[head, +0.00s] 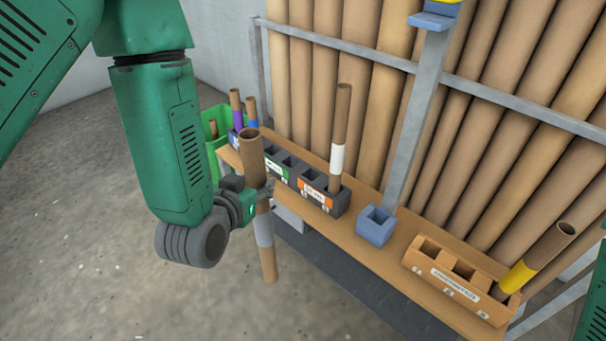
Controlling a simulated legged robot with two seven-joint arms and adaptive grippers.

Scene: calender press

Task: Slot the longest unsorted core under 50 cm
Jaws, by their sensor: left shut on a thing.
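My left gripper (252,190) is shut on a brown cardboard core (268,262) with a grey-white band. It holds the core nearly upright in front of the bench's left part, its lower end hanging below the bench top. A taller core with a white band (338,158) stands in the dark rack with the orange label (318,193). A core with a yellow band (519,276) leans in the right end of the tan rack (447,283). Cores with purple (238,118) and blue (252,122) bands stand at the far left. My right gripper is out of view.
The wooden bench (385,262) runs from left to right. A green bin (214,122) is at the far left. Large tubes (400,70) stand behind a rail. Open floor lies in front.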

